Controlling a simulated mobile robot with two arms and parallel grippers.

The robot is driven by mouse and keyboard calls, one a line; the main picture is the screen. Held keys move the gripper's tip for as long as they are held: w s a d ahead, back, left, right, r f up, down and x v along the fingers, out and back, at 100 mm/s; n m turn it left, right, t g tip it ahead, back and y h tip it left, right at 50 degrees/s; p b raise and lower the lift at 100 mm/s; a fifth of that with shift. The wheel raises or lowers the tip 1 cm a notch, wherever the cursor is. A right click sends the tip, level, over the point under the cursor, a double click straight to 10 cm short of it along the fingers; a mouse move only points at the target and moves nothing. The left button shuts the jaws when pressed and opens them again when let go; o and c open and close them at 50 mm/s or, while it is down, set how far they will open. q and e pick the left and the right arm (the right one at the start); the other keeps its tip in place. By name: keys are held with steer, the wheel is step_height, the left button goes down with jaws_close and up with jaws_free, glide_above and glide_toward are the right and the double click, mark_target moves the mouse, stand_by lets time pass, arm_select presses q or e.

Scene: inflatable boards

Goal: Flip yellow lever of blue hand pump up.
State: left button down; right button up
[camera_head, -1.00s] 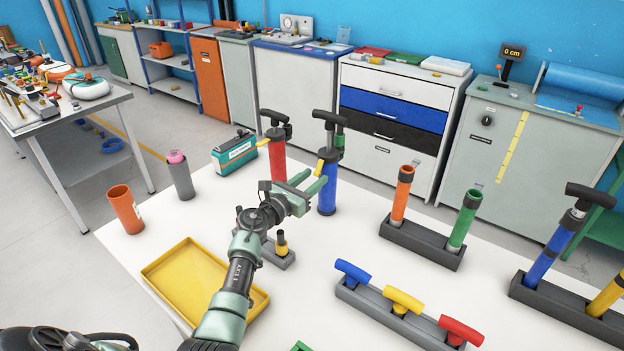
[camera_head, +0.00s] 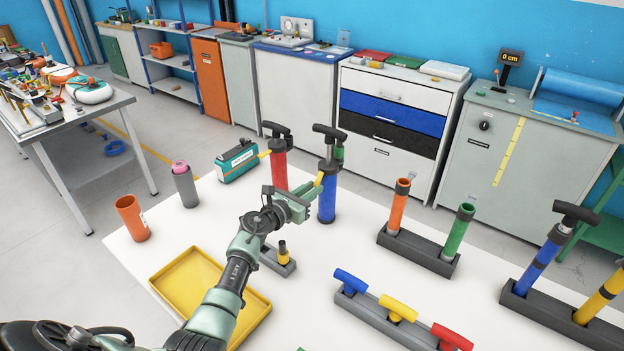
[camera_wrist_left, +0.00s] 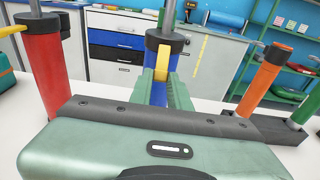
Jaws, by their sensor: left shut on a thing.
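The blue hand pump (camera_head: 327,205) stands upright on the white table, with a black collar and black T-handle. Its yellow lever (camera_head: 319,179) is on the left side below the collar. My left gripper (camera_head: 312,196) reaches it from the front left and is shut on the lever. In the left wrist view, the lever (camera_wrist_left: 164,52) points down from the collar between the green fingertips (camera_wrist_left: 161,80), with the blue pump (camera_wrist_left: 158,95) right behind. The fingers hide the lever's lower end. My right gripper is not in view.
A red hand pump (camera_head: 278,168) stands close on the left. Behind is a teal box (camera_head: 237,161). A yellow tray (camera_head: 190,262) and a small grey stand (camera_head: 285,267) lie near my left arm. Orange and green tubes in a rack (camera_head: 420,252) stand right. Table between is clear.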

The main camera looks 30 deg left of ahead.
mark_target(315, 183)
arm_select(q)
steer(key=r+g+p, duration=0.1)
steer(key=p, duration=0.3)
steer(key=r+g+p, duration=0.1)
steer(key=g+p, duration=0.1)
steer(key=p, duration=0.2)
steer(key=shift+s+a+r+y, duration=0.1)
steer(key=shift+s+r+y, duration=0.1)
steer(key=shift+s+y, duration=0.15)
steer(key=shift+r+g+p, duration=0.1)
steer(key=shift+g+p, duration=0.25)
steer(key=shift+g, duration=0.25)
steer(key=g, duration=0.1)
steer(key=r+g, duration=0.1)
steer(key=g, duration=0.1)
steer(key=shift+r+y, duration=0.1)
steer(key=shift+y, duration=0.25)
steer(key=shift+r+g+b, duration=0.25)
steer(key=shift+r+g, duration=0.05)
steer(key=shift+g, duration=0.5)
steer(key=shift+r+g+b, duration=0.25)
steer(key=shift+g, duration=0.55)
steer(key=c, duration=1.3)
jaws_free()
steer(key=shift+w, duration=0.15)
steer(key=shift+r, duration=0.15)
